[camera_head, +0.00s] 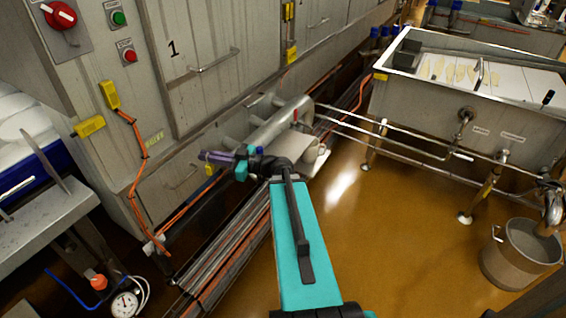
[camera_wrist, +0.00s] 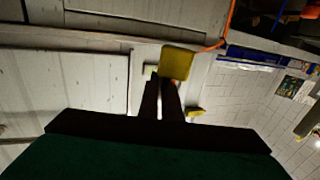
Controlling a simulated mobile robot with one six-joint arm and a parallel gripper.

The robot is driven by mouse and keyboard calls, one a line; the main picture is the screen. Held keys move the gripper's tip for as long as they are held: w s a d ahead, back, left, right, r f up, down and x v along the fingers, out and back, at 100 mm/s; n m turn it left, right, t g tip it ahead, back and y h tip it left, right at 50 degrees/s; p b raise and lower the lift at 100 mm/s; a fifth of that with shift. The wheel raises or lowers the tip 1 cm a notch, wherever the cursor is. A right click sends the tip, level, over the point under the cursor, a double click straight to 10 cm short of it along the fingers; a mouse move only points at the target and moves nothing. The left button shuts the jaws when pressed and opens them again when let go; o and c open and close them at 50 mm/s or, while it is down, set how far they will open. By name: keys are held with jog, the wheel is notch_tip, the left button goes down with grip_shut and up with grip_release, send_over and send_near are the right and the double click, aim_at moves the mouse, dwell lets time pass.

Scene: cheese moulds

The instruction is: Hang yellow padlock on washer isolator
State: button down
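My gripper (camera_head: 212,157) is at the middle left in the camera_head view, held out in front of the grey cabinet. A small yellow block, apparently the yellow padlock (camera_head: 209,169), shows just under its tip. In the wrist view the dark fingers (camera_wrist: 164,82) are close together, and the yellow padlock (camera_wrist: 176,62) is at their tips. Its shackle cannot be made out. A red rotary isolator switch (camera_head: 60,15) sits on a grey plate at the cabinet's upper left, well away from my gripper. No label naming it as the washer isolator is readable.
Green (camera_head: 118,18) and red (camera_head: 130,56) buttons are beside the switch. Yellow boxes (camera_head: 109,95) and an orange cable (camera_head: 138,185) are on the cabinet. A steel table (camera_head: 45,215) stands left. A steel vat (camera_head: 430,115) and bucket (camera_head: 520,255) stand right. Floor between is clear.

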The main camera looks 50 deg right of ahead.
jog(key=s+d+f+m+t+h+b, duration=0.1)
jog(key=s+d+f+m+h+b, duration=0.1)
jog(key=d, duration=0.7)
jog(key=s+d+f+m+h+b, duration=0.2)
jog(key=s+d+f+h+b, duration=0.1)
jog(key=s+d, duration=0.4)
jog(key=s+d+f+m+t+h+b, duration=0.1)
jog(key=s+d+f+m+h+b, duration=0.2)
jog(key=d, duration=0.8)
notch_tip(320, 180, down, 2)
jog(key=shift+s+d+f+t+h, duration=0.2)
jog(key=shift+s+t+h, duration=0.1)
jog(key=shift+s+h, duration=0.8)
jog(key=shift+w+d+f+b, duration=0.2)
jog(key=shift+w+f+b, duration=0.15)
jog(key=shift+b, duration=1.6)
jog(key=w+d+b, duration=0.1)
jog(key=b, duration=0.7)
jog(key=shift+w+r+b, duration=0.1)
jog(key=shift+w+b, duration=0.25)
jog(key=shift+b, duration=0.05)
